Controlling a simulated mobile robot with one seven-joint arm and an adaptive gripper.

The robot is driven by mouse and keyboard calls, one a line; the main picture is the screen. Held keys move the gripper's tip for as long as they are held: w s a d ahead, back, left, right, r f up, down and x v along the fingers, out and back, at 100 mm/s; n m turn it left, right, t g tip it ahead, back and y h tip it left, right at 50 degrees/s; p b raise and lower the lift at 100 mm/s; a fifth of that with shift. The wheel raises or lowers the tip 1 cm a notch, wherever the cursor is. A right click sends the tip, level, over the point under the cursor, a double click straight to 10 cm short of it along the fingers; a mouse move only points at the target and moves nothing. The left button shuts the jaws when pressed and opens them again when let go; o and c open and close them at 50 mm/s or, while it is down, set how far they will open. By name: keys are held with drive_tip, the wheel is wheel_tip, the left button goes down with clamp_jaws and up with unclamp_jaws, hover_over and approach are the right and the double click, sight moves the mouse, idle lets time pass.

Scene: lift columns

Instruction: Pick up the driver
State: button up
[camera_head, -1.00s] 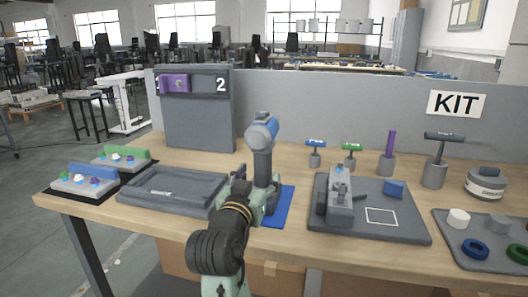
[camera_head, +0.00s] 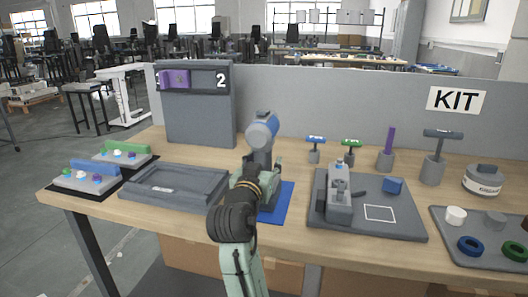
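The driver (camera_head: 262,134) is a grey power tool with a blue band around its head. It stands upright over a blue mat (camera_head: 277,204) near the middle of the workbench. My gripper (camera_head: 262,171) is at the lower part of the driver's handle, on the side nearer to me. My arm and gripper hide the driver's base and part of the mat. The fingers overlap the handle, and I cannot tell whether they are closed on it or only around it.
A grey fixture plate (camera_head: 400,222) with a clamp block (camera_head: 338,202) lies to the right. T-handled tools (camera_head: 315,150) stand behind. A grey panel (camera_head: 300,100) closes the bench's back.

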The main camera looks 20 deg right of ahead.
clamp_jaws()
idle(0.4)
drive_tip(key=shift+r, duration=0.15)
